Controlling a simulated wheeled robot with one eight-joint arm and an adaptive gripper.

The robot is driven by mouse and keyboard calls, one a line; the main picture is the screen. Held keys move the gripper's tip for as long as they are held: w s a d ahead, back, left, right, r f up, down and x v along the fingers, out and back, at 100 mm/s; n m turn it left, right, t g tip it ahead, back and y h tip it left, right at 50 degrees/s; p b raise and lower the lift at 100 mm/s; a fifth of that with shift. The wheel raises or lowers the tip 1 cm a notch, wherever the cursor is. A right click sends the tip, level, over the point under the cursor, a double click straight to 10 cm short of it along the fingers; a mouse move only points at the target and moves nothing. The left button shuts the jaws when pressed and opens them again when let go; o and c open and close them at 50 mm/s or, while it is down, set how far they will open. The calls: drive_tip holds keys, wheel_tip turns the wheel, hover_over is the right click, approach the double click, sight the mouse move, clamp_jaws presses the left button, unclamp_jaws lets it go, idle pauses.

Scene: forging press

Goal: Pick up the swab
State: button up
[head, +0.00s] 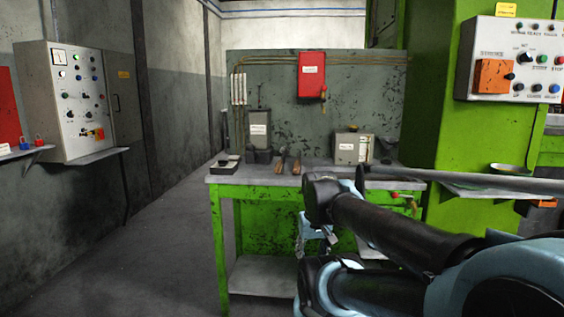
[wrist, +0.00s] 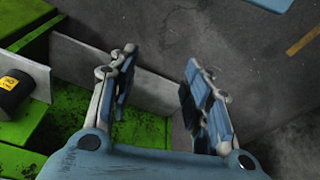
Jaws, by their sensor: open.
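My gripper (wrist: 161,62) is open in the wrist view, with nothing between its fingers. In the head view part of my gripper (head: 311,232) shows low in front of the green bench, beside my dark arm links. I cannot pick out the swab with certainty. Two brown-handled tools (head: 287,164) lie side by side on the bench top, near a dark pot (head: 260,156). A long grey bar (head: 470,179) runs across the right side, above my arm; its left end is near a dark upright piece. No swab shows clearly in the wrist view.
The green bench (head: 222,218) has a grey top holding a black tray (head: 224,165) and a labelled grey box (head: 352,148). A green press column (head: 440,95) stands right. A control cabinet (head: 75,100) is on the left wall. Floor left of the bench is clear.

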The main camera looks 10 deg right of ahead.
drive_tip(key=w+a+r+m+t, duration=0.1)
drive_tip(key=w+r, duration=1.8)
drive_tip(key=m+t+h, duration=0.1)
drive_tip(key=m, duration=0.1)
approach(279, 165)
drive_tip(key=x, duration=0.5)
drive_tip(key=shift+w+a, duration=0.2)
drive_tip(key=shift+a, duration=0.1)
drive_tip(key=shift+d+x, duration=0.2)
drive_tip(key=shift+x, duration=2.7)
drive_tip(key=shift+s, duration=0.15)
clamp_jaws()
